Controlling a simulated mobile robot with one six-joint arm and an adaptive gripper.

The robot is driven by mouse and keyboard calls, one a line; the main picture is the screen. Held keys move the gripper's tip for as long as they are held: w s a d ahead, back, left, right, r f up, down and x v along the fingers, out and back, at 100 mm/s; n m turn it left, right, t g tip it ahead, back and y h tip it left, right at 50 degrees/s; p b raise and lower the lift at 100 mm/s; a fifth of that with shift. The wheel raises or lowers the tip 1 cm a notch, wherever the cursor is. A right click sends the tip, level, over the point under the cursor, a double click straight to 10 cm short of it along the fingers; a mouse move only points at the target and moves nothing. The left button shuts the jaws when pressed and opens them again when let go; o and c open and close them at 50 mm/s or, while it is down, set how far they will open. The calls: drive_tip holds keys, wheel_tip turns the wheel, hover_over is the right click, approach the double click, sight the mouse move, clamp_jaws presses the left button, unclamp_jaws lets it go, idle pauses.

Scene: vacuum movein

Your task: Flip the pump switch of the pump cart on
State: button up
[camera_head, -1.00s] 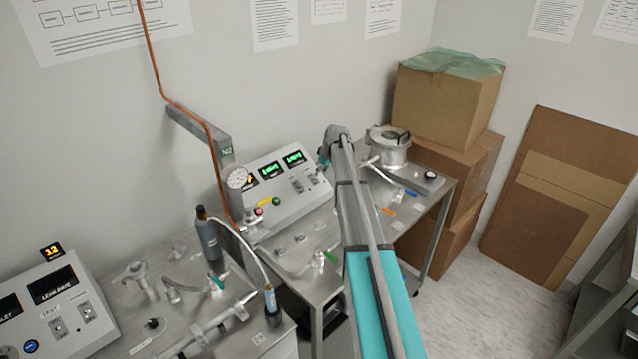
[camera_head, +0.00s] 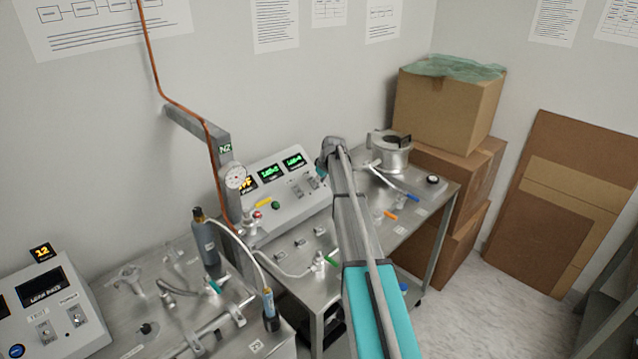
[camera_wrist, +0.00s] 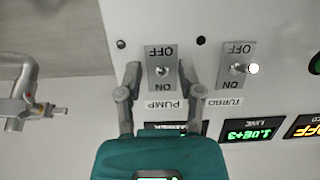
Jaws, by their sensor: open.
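The pump cart's control panel (camera_head: 290,200) is a light grey sloped box with lit green and amber displays. In the wrist view, which shows the panel upside down, the pump switch (camera_wrist: 162,70) is a small toggle on a grey plate marked OFF and ON, above the PUMP label (camera_wrist: 162,105). My gripper (camera_wrist: 162,76) is open, with one finger on each side of that plate and nothing held. I cannot tell whether the fingertips touch the panel, or which way the toggle leans. In the head view my gripper is mostly hidden by my wrist.
The similar TURBO switch (camera_wrist: 238,67) is close beside the pump switch. A gauge (camera_head: 235,177) and copper pipe (camera_head: 213,165) stand left of the panel. A metal pump-like vessel (camera_head: 390,155) is to its right. Cardboard boxes (camera_head: 440,105) are stacked behind.

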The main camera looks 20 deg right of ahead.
sight(313, 175)
clamp_jaws()
drive_tip(key=shift+w+a+r+g+p, duration=0.15)
drive_tip(key=shift+g+p, duration=0.15)
drive_tip(key=shift+w+r+g+h+p, duration=0.15)
drive_tip(key=shift+g+h+p, duration=0.15)
drive_tip(key=shift+g+p, duration=0.15)
drive_tip(key=g, duration=0.1)
drive_tip(key=w+g+h+p, duration=0.1)
drive_tip(key=g, duration=0.1)
drive_tip(key=shift+a+r, duration=0.15)
drive_tip(key=shift+r, duration=0.05)
drive_tip(key=g, duration=0.2)
drive_tip(key=w+g+h+b, duration=0.1)
drive_tip(key=shift+a+g, duration=0.2)
drive_tip(key=shift+g, duration=0.15)
drive_tip(key=shift+w+a+r+g+h+b, duration=0.1)
drive_tip(key=shift+g+h+b, duration=0.4)
drive_tip(key=shift+g, duration=0.2)
